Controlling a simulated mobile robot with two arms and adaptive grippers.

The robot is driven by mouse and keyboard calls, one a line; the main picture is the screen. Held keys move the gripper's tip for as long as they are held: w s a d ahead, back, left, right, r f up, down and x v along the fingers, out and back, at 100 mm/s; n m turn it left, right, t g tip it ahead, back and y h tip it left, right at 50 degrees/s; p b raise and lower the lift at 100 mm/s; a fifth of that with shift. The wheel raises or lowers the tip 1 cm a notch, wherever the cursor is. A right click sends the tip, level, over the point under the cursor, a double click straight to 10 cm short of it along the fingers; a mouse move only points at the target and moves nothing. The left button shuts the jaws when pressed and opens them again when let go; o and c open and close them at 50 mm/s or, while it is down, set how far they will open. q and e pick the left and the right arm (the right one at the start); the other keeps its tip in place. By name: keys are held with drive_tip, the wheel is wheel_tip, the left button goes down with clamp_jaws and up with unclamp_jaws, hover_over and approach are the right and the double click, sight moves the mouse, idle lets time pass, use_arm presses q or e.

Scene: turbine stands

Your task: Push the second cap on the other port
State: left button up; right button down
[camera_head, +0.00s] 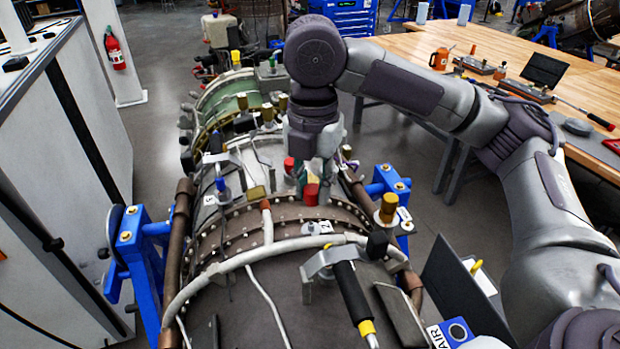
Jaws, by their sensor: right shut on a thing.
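My right gripper (305,175) reaches down over the middle of the turbine casing (265,150). It is shut on what looks like a red cap (311,194), low between its fingers. The gripper hides part of that cap and whatever port lies beneath, so I cannot tell whether the cap touches one. A second red piece (289,165), perhaps the other cap, shows just left of the fingers and is partly hidden. My left gripper is not in view.
A blue stand (150,262) carries the turbine. Pipes, a white hose, brass fittings (388,208) and a black-handled tool (352,292) crowd the casing. A wooden bench (415,48) with tools stands at right, a white cabinet at left. Grey floor is clear between cabinet and turbine.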

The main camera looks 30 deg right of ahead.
sight(312, 202)
drive_tip(key=shift+w+f+b, duration=0.15)
drive_tip(key=shift+f+b, duration=0.45)
drive_tip(key=shift+f, duration=0.15)
wheel_tip(312, 202, down, 2)
drive_tip(key=shift+f+b, duration=0.1)
drive_tip(key=shift+b, duration=1.15)
drive_tip(key=shift+f+p, duration=0.2)
drive_tip(key=shift+p, duration=0.1)
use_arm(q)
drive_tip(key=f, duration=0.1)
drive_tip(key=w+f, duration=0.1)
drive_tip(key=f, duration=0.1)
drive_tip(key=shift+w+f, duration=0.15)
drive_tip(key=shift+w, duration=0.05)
use_arm(e)
drive_tip(key=shift+f, duration=0.35)
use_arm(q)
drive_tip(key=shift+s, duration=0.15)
use_arm(e)
drive_tip(key=shift+p, duration=0.4)
use_arm(q)
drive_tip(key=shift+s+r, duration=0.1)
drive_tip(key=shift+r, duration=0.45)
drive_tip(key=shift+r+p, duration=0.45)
drive_tip(key=shift+p, duration=0.15)
use_arm(e)
drive_tip(key=shift+f, duration=0.3)
